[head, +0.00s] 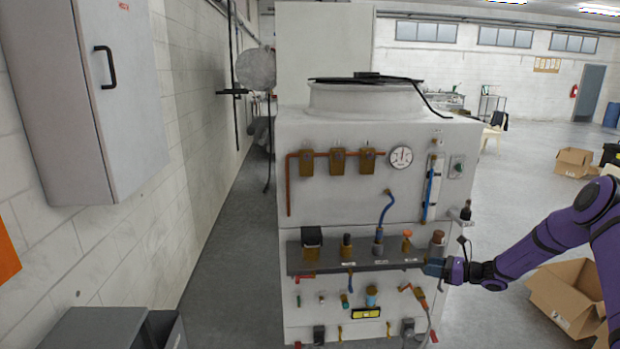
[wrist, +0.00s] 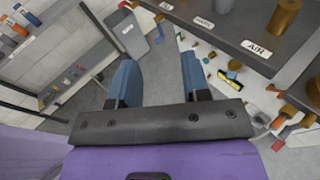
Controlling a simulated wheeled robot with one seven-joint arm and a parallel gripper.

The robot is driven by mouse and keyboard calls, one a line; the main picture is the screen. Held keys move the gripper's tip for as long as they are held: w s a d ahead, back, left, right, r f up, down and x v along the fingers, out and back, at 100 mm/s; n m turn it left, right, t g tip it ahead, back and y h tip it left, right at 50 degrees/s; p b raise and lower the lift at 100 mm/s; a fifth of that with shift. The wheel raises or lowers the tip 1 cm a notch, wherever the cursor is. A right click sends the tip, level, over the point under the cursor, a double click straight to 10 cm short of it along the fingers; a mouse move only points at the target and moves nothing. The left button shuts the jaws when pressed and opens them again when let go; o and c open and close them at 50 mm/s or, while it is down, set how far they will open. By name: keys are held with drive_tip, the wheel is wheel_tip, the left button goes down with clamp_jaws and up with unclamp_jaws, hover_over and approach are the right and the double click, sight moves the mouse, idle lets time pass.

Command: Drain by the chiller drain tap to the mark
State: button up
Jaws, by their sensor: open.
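One at the lower right is a brass tap with a red-orange handle (head: 418,295) and a pale hose hanging below. I cannot tell which is the chiller drain tap. A clear upright sight tube (head: 433,185) with a blue line stands at the panel's upper right; no mark on it is readable. My gripper (head: 432,267) is open and empty by the right end of the dark shelf. In the wrist view, its blue fingers (wrist: 160,82) are spread with nothing between them.
The dark shelf (head: 345,262) juts from the panel and carries several fittings; its AIR label (wrist: 257,49) shows in the wrist view. A yellow level (head: 366,313) is below. A grey cabinet (head: 85,95) hangs left. A cardboard box (head: 565,297) sits on the floor right.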

drive_tip(key=s+a+r+n+g+h, duration=0.2)
drive_tip(key=s+a+r+n, duration=0.3)
drive_tip(key=r, duration=0.5)
drive_tip(key=s+a+r+n+g+h, duration=0.25)
drive_tip(key=s+r+n, duration=0.35)
drive_tip(key=r, duration=0.5)
drive_tip(key=s+a+r+n+g+h, duration=0.25)
drive_tip(key=s+a+r+n, duration=0.2)
drive_tip(key=s+r, duration=0.45)
drive_tip(key=s+a+r+n+h, duration=0.1)
drive_tip(key=s+r+n+h, duration=0.15)
drive_tip(key=s+r, duration=0.35)
drive_tip(key=s+r+n+h, duration=0.1)
drive_tip(key=s+r+n, duration=0.25)
drive_tip(key=s, duration=0.45)
drive_tip(key=s+d+r+n+t+h, duration=0.1)
drive_tip(key=s+n+t, duration=0.1)
drive_tip(key=s, duration=0.6)
drive_tip(key=s+d+n+t+h, duration=0.1)
drive_tip(key=s+d+n+h, duration=0.1)
drive_tip(key=s, duration=0.6)
drive_tip(key=shift+s+r+t, duration=0.15)
drive_tip(key=shift+r+t, duration=0.25)
drive_tip(key=shift+d, duration=0.1)
idle(0.3)
